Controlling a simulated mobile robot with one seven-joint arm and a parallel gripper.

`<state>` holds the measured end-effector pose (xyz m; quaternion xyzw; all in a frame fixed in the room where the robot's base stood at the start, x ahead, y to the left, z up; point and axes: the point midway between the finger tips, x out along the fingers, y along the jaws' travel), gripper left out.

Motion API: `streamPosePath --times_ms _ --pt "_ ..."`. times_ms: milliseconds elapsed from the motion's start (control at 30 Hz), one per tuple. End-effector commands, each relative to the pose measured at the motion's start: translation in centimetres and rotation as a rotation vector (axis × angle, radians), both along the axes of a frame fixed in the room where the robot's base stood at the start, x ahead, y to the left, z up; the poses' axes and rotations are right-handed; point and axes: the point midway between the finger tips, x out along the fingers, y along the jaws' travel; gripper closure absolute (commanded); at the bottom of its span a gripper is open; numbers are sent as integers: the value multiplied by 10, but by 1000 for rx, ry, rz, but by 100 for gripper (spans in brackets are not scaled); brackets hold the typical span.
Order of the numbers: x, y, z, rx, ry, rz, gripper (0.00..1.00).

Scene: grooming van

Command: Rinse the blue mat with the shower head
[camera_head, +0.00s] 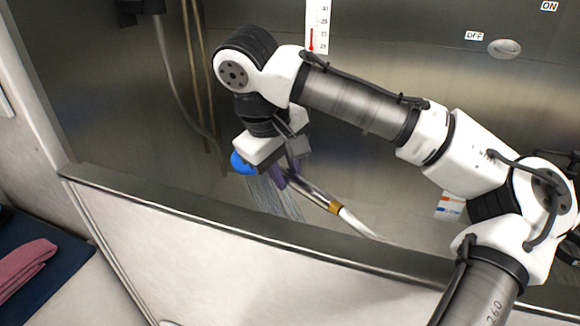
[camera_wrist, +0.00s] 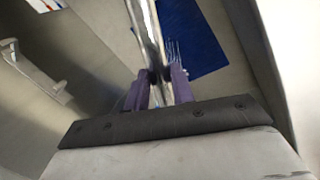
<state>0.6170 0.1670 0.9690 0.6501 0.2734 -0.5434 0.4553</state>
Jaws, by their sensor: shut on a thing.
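My gripper (camera_head: 287,174) is inside the tub in the head view, its purple fingers shut on the chrome handle of the shower head (camera_head: 312,190). A rounded blue part, apparently the head end, shows just left of my gripper. Thin streams of water run down below it. In the wrist view, the chrome handle (camera_wrist: 147,28) passes between the purple fingers (camera_wrist: 159,90). The blue mat (camera_wrist: 198,38) lies flat on the tub floor beyond, with water streaks over its left edge. The tub's front wall hides the mat in the head view.
The tub's front wall (camera_head: 200,243) stands between the camera and the floor inside. A white hose (camera_head: 358,224) trails from the handle. A knob (camera_head: 504,48) sits between OFF and ON labels. A thermometer (camera_head: 317,28) is on the back wall. A pink towel (camera_head: 25,265) lies outside, lower left.

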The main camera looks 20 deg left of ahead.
Motion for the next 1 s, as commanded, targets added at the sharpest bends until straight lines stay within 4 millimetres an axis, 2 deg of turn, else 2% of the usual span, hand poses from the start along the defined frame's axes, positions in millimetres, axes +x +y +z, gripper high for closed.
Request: streamPosePath --times_ms 267,600,1000 --pt "0 -1 0 1 0 -2 100" --pt "0 -12 1 1 -1 -2 100" --pt "0 -6 1 0 1 1 100"
